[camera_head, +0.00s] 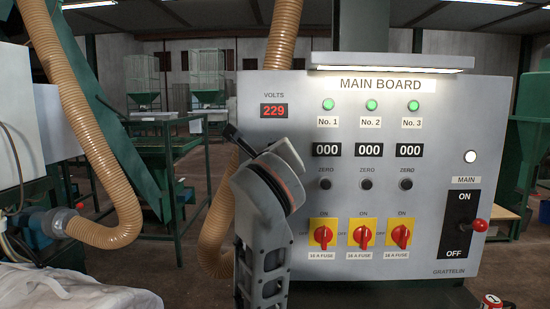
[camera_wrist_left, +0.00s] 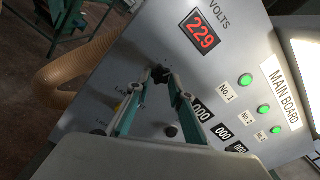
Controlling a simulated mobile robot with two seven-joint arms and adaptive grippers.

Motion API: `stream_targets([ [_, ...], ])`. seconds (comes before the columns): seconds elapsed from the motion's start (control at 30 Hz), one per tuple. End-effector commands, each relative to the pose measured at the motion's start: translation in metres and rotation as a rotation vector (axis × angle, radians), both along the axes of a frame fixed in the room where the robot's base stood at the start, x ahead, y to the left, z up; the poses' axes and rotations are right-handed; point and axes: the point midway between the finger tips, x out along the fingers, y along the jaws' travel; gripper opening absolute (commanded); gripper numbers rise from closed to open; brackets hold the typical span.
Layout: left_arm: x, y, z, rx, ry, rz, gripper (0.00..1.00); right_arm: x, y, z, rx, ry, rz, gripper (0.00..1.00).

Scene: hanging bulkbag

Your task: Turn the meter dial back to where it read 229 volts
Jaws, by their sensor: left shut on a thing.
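The main board (camera_head: 440,120) is a grey panel with a red VOLTS display (camera_head: 274,111) that reads 229. The display also reads 229 in the left wrist view (camera_wrist_left: 202,35). Below it, in the left wrist view, is a small black dial knob (camera_wrist_left: 161,73). My left gripper (camera_wrist_left: 158,82) is shut on this knob, its two fingers meeting at it. In the head view my left gripper (camera_head: 236,142) reaches the panel's left side and hides the dial. My right gripper is not in view.
The board has three green lamps (camera_head: 371,105), counters at 000, black zero buttons (camera_head: 366,184) and red fuse switches (camera_head: 362,236). A main switch with a red-knobbed lever (camera_head: 480,225) is at the right. A tan hose (camera_head: 100,165) hangs at the left.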

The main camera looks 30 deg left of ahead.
Motion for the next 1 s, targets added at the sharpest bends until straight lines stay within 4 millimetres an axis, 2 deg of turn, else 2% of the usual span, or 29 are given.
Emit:
stream_targets([
  [0.5, 0.0001, -0.0004, 0.0000, -0.021, -0.011, -0.001, 0.00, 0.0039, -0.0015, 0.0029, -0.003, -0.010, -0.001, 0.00],
  [0.53, 0.0001, -0.0004, 0.0000, -0.021, -0.012, -0.001, 0.26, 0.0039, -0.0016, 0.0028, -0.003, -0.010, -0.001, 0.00],
  [0.6, 0.0001, -0.0003, 0.0001, -0.020, -0.011, -0.001, 0.38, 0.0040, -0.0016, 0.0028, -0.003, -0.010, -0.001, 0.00],
  [1.0, -0.0044, -0.0034, 0.0003, -0.020, -0.013, -0.001, 0.38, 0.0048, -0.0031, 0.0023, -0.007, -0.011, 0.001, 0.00],
])
